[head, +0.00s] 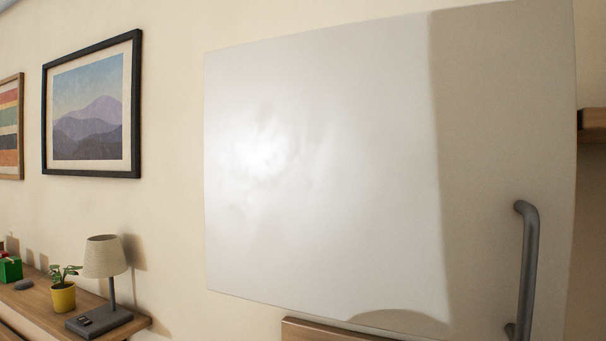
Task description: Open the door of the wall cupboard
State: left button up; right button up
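The wall cupboard shows as a large flat white door panel (320,180) that fills the middle and right of the head view. A grey vertical bar handle (529,265) is fixed near its lower right edge. The panel looks taller toward its right edge. I cannot tell from this view whether the door is shut or ajar, and the cupboard's inside is not seen. A shadow covers the right part of the panel. Neither of my grippers is in view, and nothing is seen touching the handle.
A wooden shelf end (592,125) shows beyond the panel's right edge. A wooden edge (325,331) lies below the panel. At the lower left, a wooden shelf (38,311) holds a lamp (105,258) and a potted plant (62,296). Framed pictures (92,108) hang on the left wall.

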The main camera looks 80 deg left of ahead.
aim_at(414, 173)
jog(key=u, duration=1.8)
